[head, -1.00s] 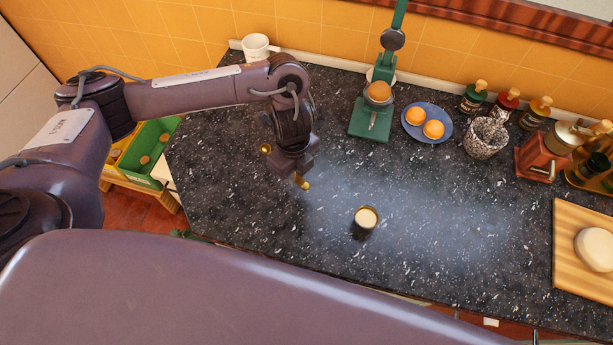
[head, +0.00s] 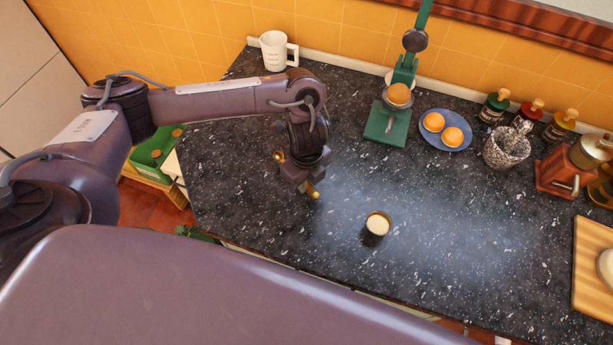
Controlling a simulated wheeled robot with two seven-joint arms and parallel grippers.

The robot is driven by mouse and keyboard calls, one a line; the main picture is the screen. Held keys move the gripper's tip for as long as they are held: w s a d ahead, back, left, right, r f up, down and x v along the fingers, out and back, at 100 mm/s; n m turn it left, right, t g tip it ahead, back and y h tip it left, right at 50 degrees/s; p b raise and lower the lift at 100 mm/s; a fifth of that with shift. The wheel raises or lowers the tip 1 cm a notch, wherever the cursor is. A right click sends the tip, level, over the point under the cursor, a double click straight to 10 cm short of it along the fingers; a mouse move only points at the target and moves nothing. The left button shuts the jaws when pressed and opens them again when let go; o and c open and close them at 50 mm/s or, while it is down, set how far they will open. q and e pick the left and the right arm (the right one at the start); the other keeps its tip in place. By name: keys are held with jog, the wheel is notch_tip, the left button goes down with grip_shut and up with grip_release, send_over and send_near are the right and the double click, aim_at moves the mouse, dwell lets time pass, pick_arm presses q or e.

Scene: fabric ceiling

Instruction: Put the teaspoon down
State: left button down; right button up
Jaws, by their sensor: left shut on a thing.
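My left gripper (head: 313,188) is low over the left-middle part of the dark speckled counter (head: 450,220), pointing down. It is shut on a small brass-coloured thing, which I take to be the teaspoon (head: 279,157); one end shows left of the gripper and brass colour also shows at the fingertips. The gripper hides most of it. I cannot tell whether it touches the counter. A small dark cup with a pale top (head: 378,224) stands to the right of the gripper, apart from it. My right gripper is not in view.
A white mug (head: 278,51) stands at the back left. A green press (head: 388,122), a blue plate (head: 463,143) with orange halves, a speckled mortar (head: 504,150), bottles and a red grinder (head: 563,172) line the back. A wooden board (head: 590,265) lies at right. The counter around the cup is clear.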

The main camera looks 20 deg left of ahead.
pick_arm(q)
jog(key=shift+f, duration=0.7)
jog(key=shift+f+b, duration=0.4)
jog(key=c, duration=1.3)
grip_release()
jog(key=shift+o, duration=0.2)
notch_tip(320, 180, up, 7)
jog(key=shift+f+p, duration=0.2)
jog(key=shift+p, duration=0.45)
jog(key=shift+r, duration=0.6)
